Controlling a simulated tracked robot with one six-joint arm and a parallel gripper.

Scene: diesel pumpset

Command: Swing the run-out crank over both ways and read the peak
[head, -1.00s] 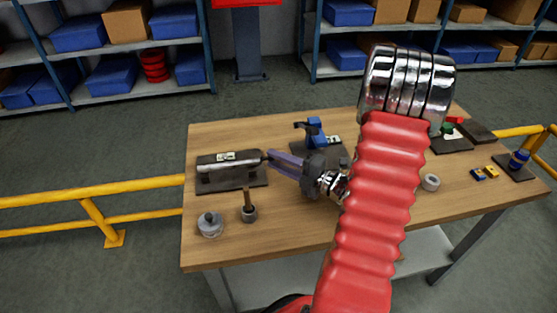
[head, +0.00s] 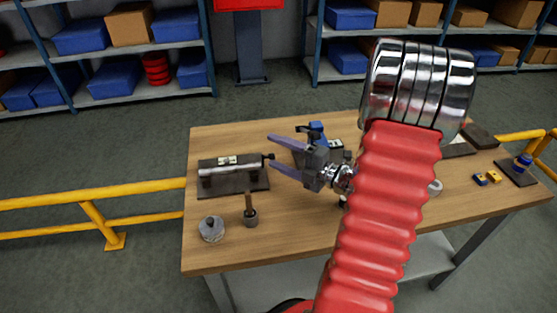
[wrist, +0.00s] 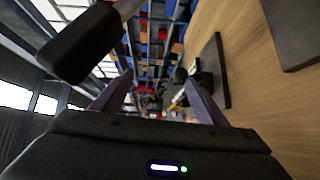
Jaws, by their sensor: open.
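The run-out fixture stands at the left of the table, a grey cylinder (head: 232,167) on a dark base plate (head: 236,191). A small pale readout (head: 227,160) sits on top, too small to read. In the wrist view, my fingertips (wrist: 154,73) are spread, with a dark knob (wrist: 180,75) by the right one.
A blue device (head: 317,131) stands behind my gripper. In the wrist view, a black block (wrist: 80,45) looms close at upper left.

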